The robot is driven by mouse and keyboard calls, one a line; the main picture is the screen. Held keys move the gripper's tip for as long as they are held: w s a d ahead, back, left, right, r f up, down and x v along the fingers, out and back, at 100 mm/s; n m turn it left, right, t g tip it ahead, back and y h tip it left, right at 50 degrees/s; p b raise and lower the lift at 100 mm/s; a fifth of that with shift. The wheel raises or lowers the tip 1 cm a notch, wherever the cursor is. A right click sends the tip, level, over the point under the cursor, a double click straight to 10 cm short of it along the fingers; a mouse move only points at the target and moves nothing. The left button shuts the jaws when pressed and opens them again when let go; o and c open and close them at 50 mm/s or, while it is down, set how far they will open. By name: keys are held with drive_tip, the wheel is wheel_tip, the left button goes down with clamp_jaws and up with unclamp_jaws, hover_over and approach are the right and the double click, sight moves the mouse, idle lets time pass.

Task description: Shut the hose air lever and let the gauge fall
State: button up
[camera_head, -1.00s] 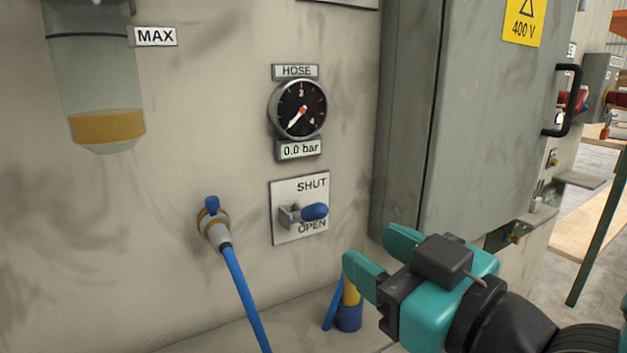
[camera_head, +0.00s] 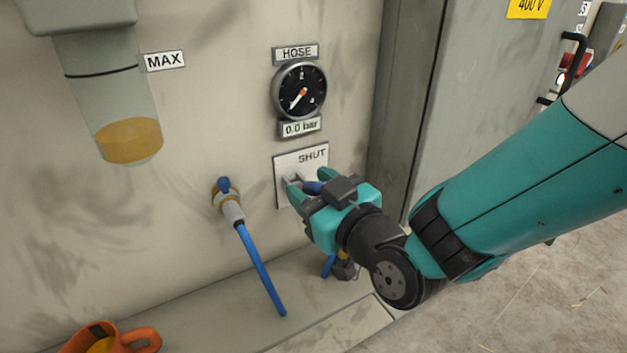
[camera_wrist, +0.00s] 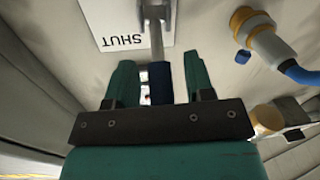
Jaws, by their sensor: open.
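The hose air lever has a blue grip (camera_head: 313,187) and a metal stem, on a white plate (camera_head: 289,161) marked SHUT at its top. The plate's lower part is hidden by my gripper. My gripper (camera_head: 309,181) is open, with one finger on each side of the blue grip. In the wrist view the grip (camera_wrist: 160,85) sits between the two green fingers, with gaps on both sides. The round HOSE gauge (camera_head: 299,90) is above the plate, and its readout (camera_head: 300,127) shows 0.0 bar.
A blue hose (camera_head: 259,262) hangs from a brass fitting (camera_head: 228,207) left of the plate. A grey cabinet (camera_head: 480,90) stands to the right. A bowl with amber liquid (camera_head: 129,140) hangs at upper left.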

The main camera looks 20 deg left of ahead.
drive_tip(key=shift+c, duration=0.5)
clamp_jaws()
drive_tip(key=r+p, duration=0.1)
drive_tip(key=p, duration=0.2)
drive_tip(key=shift+r+g+h+p, duration=0.15)
drive_tip(key=shift+g+h+p, duration=0.15)
drive_tip(key=shift+h+p, duration=0.1)
drive_tip(key=shift+w+a+r+g+p, duration=0.1)
drive_tip(key=shift+w+a+g+p, duration=0.15)
drive_tip(key=shift+p, duration=0.9)
drive_tip(key=shift+h+p, duration=0.4)
drive_tip(key=shift+p, duration=0.05)
drive_tip(key=shift+f, duration=0.25)
drive_tip(key=shift+o, duration=0.5)
unclamp_jaws()
